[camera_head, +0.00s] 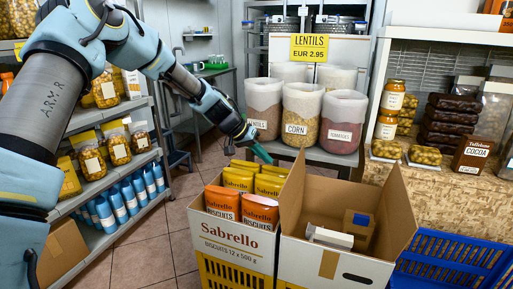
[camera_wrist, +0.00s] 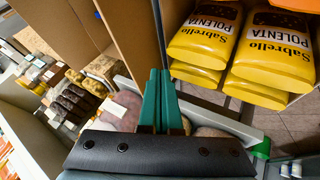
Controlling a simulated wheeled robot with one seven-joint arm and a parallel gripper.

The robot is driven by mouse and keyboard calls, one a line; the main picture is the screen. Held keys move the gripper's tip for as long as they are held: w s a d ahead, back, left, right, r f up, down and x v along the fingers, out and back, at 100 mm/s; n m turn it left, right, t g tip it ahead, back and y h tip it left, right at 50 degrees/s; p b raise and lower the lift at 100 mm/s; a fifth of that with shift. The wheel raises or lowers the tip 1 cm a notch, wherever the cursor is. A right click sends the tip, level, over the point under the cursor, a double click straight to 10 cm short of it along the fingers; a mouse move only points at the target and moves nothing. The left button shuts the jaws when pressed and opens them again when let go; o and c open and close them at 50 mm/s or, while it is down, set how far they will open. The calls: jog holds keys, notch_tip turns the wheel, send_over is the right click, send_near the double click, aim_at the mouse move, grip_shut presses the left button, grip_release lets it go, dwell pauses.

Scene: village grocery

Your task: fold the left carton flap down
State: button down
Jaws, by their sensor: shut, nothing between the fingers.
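The open carton (camera_head: 330,262) is white outside and brown inside, and stands at the lower right of centre in the head view. Its left flap (camera_head: 292,190) stands up, and its right flap (camera_head: 400,212) also stands up, leaning outward. My gripper (camera_head: 264,154) is above and just left of the left flap's top, its green fingers pressed together and empty. In the wrist view the shut green fingers (camera_wrist: 160,85) point toward a brown cardboard panel (camera_wrist: 135,35), which appears to be the left flap. I cannot tell whether they touch it.
A Sabrello biscuits carton (camera_head: 235,248) with orange and yellow bags adjoins the open carton on the left. Yellow polenta bags (camera_wrist: 280,55) lie close to my fingers. A brown box (camera_head: 358,228) and a white box (camera_head: 330,237) lie inside the open carton. Sacks (camera_head: 300,115) stand behind.

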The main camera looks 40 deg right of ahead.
jog(key=s+d+f+p, duration=0.2)
jog(key=s+d, duration=0.2)
jog(key=shift+s+d+f, duration=0.15)
jog(key=shift+d+f, duration=0.05)
jog(key=shift+d, duration=0.05)
jog(key=shift+s+d+r+p, duration=0.1)
jog(key=shift+p, duration=0.25)
jog(key=s+d+m+t+y+p, duration=0.2)
jog(key=s+d+t+y+p, duration=0.3)
jog(key=s, duration=0.3)
jog(key=s+d+f+t+y+b, duration=0.1)
jog(key=s+d+f+t+b, duration=0.1)
jog(key=f+b, duration=0.3)
jog(key=s+d+f+m+t+y+b, duration=0.1)
jog(key=s+f+t+b, duration=0.4)
jog(key=b, duration=0.5)
jog(key=shift+s+d+f+y, duration=0.2)
jog(key=shift+d+f+y, duration=0.25)
jog(key=shift+d, duration=0.4)
jog(key=shift+f+b, duration=0.2)
jog(key=shift+b, duration=0.1)
